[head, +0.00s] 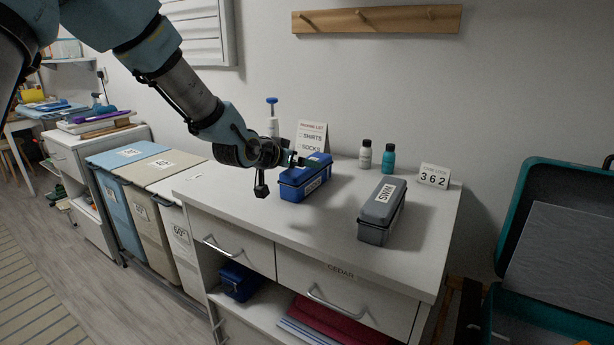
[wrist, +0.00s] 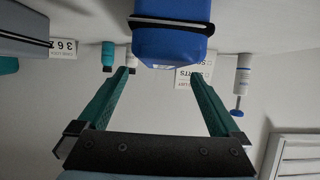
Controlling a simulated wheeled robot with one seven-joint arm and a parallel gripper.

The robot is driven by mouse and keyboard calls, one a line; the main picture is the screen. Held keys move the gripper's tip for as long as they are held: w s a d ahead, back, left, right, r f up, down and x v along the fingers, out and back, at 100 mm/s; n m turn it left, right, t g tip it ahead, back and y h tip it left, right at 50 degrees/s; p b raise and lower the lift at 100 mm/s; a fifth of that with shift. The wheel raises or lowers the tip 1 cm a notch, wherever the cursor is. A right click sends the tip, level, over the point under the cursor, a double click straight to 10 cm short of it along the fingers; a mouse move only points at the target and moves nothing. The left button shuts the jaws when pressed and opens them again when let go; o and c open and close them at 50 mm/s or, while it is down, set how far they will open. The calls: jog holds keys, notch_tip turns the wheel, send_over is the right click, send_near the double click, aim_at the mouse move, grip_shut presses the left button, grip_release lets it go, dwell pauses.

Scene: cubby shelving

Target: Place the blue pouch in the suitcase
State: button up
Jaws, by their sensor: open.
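A grey labelled pouch (head: 382,211) stands right of the blue one. Two small bottles (head: 377,155), a number card (head: 433,176), a packing-list card (head: 311,137) and a pump bottle (head: 272,118) stand behind. Another blue pouch (head: 240,281) lies on the shelf below.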

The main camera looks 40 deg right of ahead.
jog(key=shift+p+x, duration=0.9)
jog(key=shift+x, duration=1.75)
jog(key=shift+w+a+f, duration=0.1)
jog(key=shift+f, duration=0.05)
jog(key=shift+c, duration=0.2)
grip_shut()
notch_tip(320, 180, up, 10)
jog(key=shift+b, duration=0.85)
